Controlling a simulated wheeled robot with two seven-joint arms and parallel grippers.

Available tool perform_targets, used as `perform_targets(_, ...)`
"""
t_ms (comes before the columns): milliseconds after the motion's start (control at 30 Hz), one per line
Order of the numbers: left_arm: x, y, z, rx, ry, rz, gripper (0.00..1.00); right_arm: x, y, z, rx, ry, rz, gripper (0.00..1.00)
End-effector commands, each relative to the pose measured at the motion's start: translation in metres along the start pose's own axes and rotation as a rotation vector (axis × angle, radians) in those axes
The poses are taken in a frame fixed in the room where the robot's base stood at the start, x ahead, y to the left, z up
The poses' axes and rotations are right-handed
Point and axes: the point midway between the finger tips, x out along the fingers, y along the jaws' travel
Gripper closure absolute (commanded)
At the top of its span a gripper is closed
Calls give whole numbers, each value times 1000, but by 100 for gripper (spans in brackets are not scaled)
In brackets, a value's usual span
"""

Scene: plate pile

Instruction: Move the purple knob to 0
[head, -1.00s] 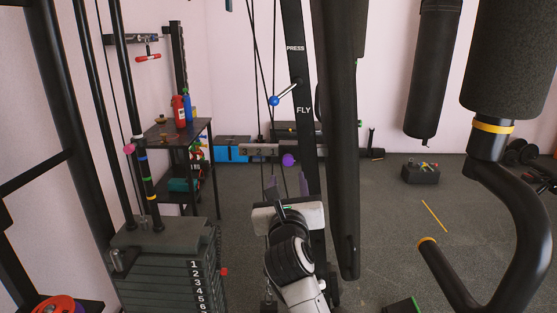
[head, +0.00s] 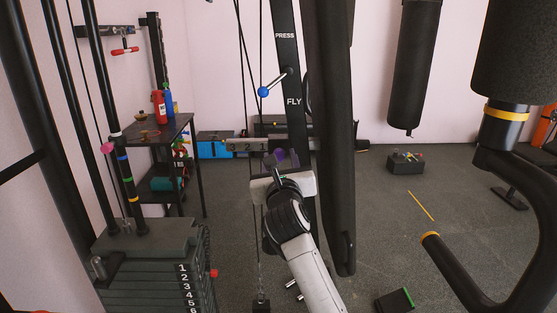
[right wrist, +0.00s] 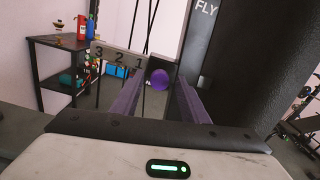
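The purple knob (right wrist: 160,79) is a round ball in front of a dark block, on a grey bar marked 3, 2, 1 (right wrist: 117,60). It sits just right of the 1; any mark behind the block is hidden. My right gripper (head: 282,161) reaches toward the bar in the head view, largely covering the knob there. In the right wrist view its two purple fingers are spread, one on each side of the knob. The gap between them looks empty; whether the knob lies between the tips or beyond them I cannot tell. My left gripper is not in view.
The black upright marked PRESS and FLY (head: 288,77) and a long dark pad (head: 335,140) stand close to the right of my gripper. A numbered weight stack (head: 155,260) stands front left. A black shelf (head: 158,133) stands behind it.

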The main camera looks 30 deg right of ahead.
Motion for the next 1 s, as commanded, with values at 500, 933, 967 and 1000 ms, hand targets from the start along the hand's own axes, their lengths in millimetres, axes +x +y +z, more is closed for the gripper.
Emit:
perform_targets(500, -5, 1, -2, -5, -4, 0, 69, 12, 0, 2, -1, 1, -2, 100)
perform_targets(933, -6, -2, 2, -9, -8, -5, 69, 26, 0, 1, 1, -3, -1, 100)
perform_targets(967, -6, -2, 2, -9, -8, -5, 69, 26, 0, 1, 1, -3, -1, 72)
perform_targets(1000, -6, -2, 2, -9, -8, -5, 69, 26, 0, 2, 1, -3, -1, 66)
